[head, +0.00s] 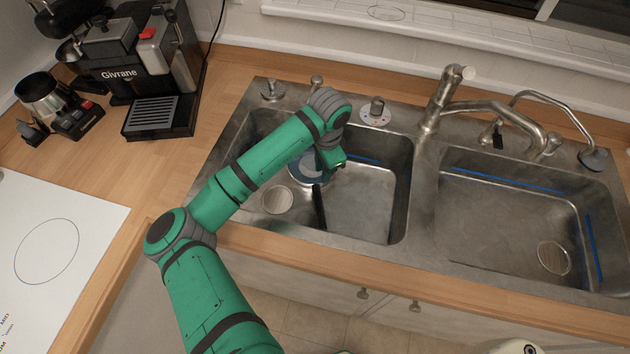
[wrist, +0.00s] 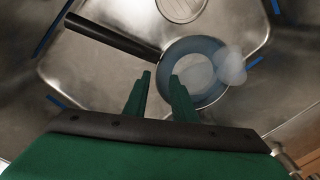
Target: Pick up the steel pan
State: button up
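The steel pan (head: 307,174) lies in the left sink basin, partly hidden behind my arm. Its black handle (head: 320,208) points toward the front of the basin. In the wrist view the pan (wrist: 212,97) is a round grey-blue dish with a long dark handle (wrist: 112,36) reaching to the upper left. Pale, whitish matter (wrist: 232,66) shows in it and over its rim. My gripper (wrist: 160,78) is open, with two green fingers apart and nothing between them. Its tips appear close to the pan's near rim and handle joint; I cannot tell whether they touch. In the head view, my arm hides the fingers.
The left basin (head: 365,200) has steel walls around the pan. A divider (head: 423,190) separates it from the empty right basin (head: 510,225). The faucet (head: 445,100) stands behind. A coffee machine (head: 140,60) is on the counter at left.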

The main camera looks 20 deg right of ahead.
aim_at(316, 188)
jog(key=shift+f, duration=2.7)
grip_shut()
